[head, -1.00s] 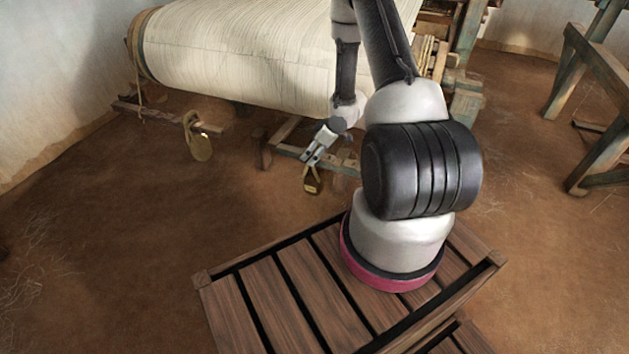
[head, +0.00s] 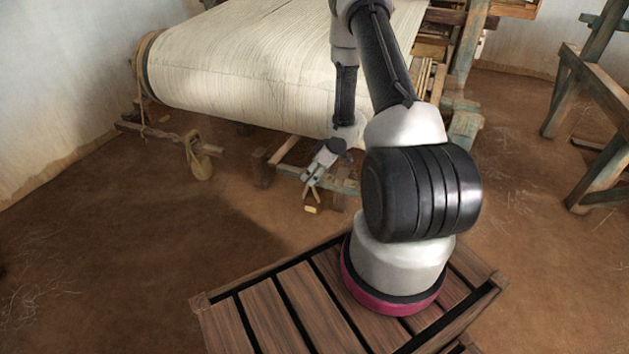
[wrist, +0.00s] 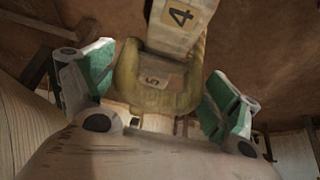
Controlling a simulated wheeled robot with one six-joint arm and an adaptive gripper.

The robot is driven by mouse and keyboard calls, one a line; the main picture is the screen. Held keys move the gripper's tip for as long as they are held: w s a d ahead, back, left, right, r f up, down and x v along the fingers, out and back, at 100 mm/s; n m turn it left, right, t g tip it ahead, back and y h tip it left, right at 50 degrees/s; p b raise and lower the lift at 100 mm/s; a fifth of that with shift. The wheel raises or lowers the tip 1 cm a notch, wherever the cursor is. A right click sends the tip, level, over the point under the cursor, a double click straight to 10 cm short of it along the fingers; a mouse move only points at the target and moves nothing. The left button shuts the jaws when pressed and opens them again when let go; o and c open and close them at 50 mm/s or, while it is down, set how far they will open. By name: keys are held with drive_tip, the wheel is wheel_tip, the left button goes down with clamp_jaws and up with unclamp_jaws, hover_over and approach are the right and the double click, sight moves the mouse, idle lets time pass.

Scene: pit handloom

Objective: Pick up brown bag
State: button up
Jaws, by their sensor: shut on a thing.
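The brown bag (head: 311,209) is small in the head view, low under the loom's front bar. Its pale label stands out while its brown body blends into the floor. My gripper (head: 310,190) points down and is shut on it from above. The contact of the pads is hard to see there.
The big cloth roll (head: 250,65) is above and behind my gripper. Wooden frame bars (head: 290,143) are close by. A wooden trestle (head: 600,130) stands at right. The earth floor (head: 130,250) in front is clear.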

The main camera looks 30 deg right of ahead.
drive_tip(key=shift+w+r, duration=0.1)
drive_tip(key=shift+r, duration=1.6)
drive_tip(key=shift+a, duration=0.2)
drive_tip(key=s+a, duration=1.1)
drive_tip(key=a, duration=0.2)
drive_tip(key=shift+a, duration=0.4)
